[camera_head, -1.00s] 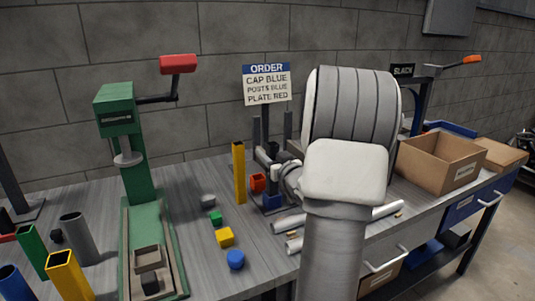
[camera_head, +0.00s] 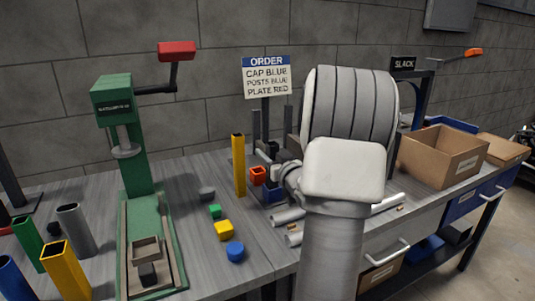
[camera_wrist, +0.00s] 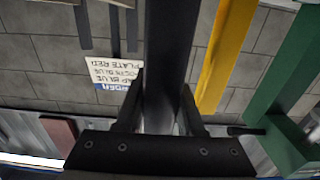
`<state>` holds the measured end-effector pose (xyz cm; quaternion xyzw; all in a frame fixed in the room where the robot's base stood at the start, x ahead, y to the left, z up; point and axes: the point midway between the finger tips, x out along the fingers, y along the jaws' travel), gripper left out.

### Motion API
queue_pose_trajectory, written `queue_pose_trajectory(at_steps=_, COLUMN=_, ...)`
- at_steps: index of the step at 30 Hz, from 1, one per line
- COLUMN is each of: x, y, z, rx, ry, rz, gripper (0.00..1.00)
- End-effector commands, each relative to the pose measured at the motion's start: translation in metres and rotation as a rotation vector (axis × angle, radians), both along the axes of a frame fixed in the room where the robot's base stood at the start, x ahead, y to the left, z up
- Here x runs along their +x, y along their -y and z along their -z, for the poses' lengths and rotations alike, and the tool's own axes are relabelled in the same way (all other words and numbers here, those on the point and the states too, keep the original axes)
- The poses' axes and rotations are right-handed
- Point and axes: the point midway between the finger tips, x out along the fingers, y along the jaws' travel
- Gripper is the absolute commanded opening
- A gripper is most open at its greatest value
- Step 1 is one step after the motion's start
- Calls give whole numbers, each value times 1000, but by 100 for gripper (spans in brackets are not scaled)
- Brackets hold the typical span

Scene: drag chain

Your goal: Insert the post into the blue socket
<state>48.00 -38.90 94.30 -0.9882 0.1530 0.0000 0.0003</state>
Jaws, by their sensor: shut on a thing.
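My gripper (camera_wrist: 160,98) is shut on a dark straight post (camera_wrist: 168,55), which runs between its fingers in the wrist view. In the head view my wrist and forearm hide most of the gripper and post. A small blue piece (camera_head: 272,196), which looks like the blue socket, sits low at the fixture under the order sign, just left of my wrist. Its opening cannot be made out. A red piece (camera_head: 258,176) sits beside it, to the upper left. Whether the post touches the socket cannot be told.
A tall yellow post (camera_head: 239,165) stands left of the fixture. The order sign (camera_head: 267,76) rises behind. A green press (camera_head: 134,165) and several upright tubes stand at left. Small coloured blocks (camera_head: 224,230) and grey rods (camera_head: 288,216) lie in front. A cardboard box (camera_head: 442,160) stands right.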

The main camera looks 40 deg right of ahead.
Motion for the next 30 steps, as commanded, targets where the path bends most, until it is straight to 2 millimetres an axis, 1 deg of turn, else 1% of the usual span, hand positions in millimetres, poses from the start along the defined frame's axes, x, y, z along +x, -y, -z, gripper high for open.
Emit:
queue_pose_trajectory(at_steps=6, x=0, y=0, z=6, rx=0, ry=0, rz=0, gripper=0)
queue_pose_trajectory(at_steps=7, x=0, y=0, z=6, rx=0, ry=1, rz=0, gripper=39)
queue_pose_trajectory(at_steps=11, x=0, y=0, z=5, rx=0, ry=0, rz=0, gripper=62)
queue_pose_trajectory(at_steps=12, x=0, y=0, z=5, rx=0, ry=0, rz=0, gripper=69)
queue_pose_trajectory(at_steps=13, x=0, y=0, z=5, rx=0, ry=0, rz=0, gripper=72)
queue_pose_trajectory(at_steps=23, x=-2, y=0, z=5, rx=0, ry=-1, rz=0, gripper=72)
queue_pose_trajectory(at_steps=26, x=-11, y=-3, z=5, rx=1, ry=-3, rz=2, gripper=72)
queue_pose_trajectory(at_steps=29, x=-28, y=-8, z=4, rx=1, ry=-2, rz=3, gripper=72)
queue_pose_trajectory(at_steps=30, x=-36, y=-11, z=4, rx=1, ry=-2, rz=3, gripper=72)
